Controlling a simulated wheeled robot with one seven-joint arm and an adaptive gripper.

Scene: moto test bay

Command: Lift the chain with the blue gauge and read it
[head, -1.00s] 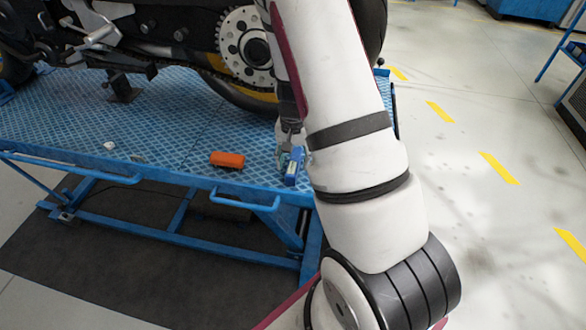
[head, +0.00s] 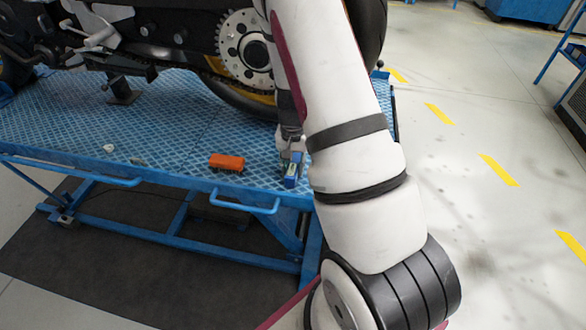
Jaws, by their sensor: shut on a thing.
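The blue gauge (head: 292,172) is near the front right corner of the blue lift table. My gripper (head: 291,158) is shut on it from above, partly hidden behind my arm. I cannot tell whether the gauge still touches the table top. The chain (head: 200,72) runs along the lower side of the motorcycle to the rear sprocket (head: 245,48), behind and above the gauge. The gauge is apart from the chain.
An orange block-like object (head: 227,162) lies on the lift table (head: 165,150) left of the gauge. Two small pale pieces (head: 109,148) lie further left. The rear tyre (head: 235,95) stands behind. Blue handles line the table's front edge. Open floor lies right.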

